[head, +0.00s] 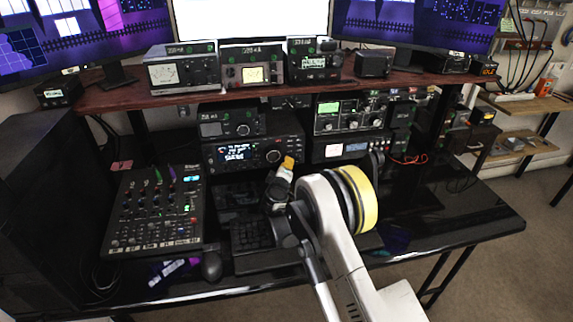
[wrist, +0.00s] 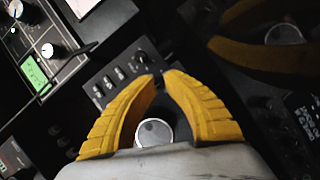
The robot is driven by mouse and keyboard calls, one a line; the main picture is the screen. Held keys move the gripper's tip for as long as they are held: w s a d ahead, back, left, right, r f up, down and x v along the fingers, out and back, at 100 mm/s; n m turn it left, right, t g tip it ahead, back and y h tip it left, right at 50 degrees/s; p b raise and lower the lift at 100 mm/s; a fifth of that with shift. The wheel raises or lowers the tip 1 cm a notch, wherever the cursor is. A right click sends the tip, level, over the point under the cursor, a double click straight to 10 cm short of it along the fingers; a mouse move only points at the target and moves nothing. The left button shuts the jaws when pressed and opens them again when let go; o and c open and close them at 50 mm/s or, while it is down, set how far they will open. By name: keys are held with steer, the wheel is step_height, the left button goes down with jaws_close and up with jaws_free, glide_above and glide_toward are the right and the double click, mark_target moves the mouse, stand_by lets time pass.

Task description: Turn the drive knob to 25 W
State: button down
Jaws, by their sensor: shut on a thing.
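The yellow fingertips of my gripper (head: 289,160) are at the right end of the front of the black radio (head: 222,165) on the desk. They are just right of its large tuning knob (head: 273,156). In the wrist view my gripper (wrist: 160,77) has its tips close together on a small dark knob, mostly hidden between them. A dark panel with a row of small controls (wrist: 120,72) lies beside the tips. I cannot read any label or the watt setting, and the knob's pointer is hidden.
A unit with a green display (head: 338,108) stands right of the radio, and it also shows in the wrist view (wrist: 35,75). A mixer (head: 155,210) is at left. Several meters stand on the red shelf (head: 130,97) above. The desk's right side (head: 460,215) is clear.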

steer(key=c, duration=1.4)
jaws_free()
steer(key=s, duration=0.4)
steer(key=s+r, duration=0.1)
steer(key=s, duration=0.3)
steer(key=s+r, duration=0.1)
steer(key=s, duration=0.2)
steer(key=shift+s+a, duration=0.4)
steer(key=shift+r, duration=0.1)
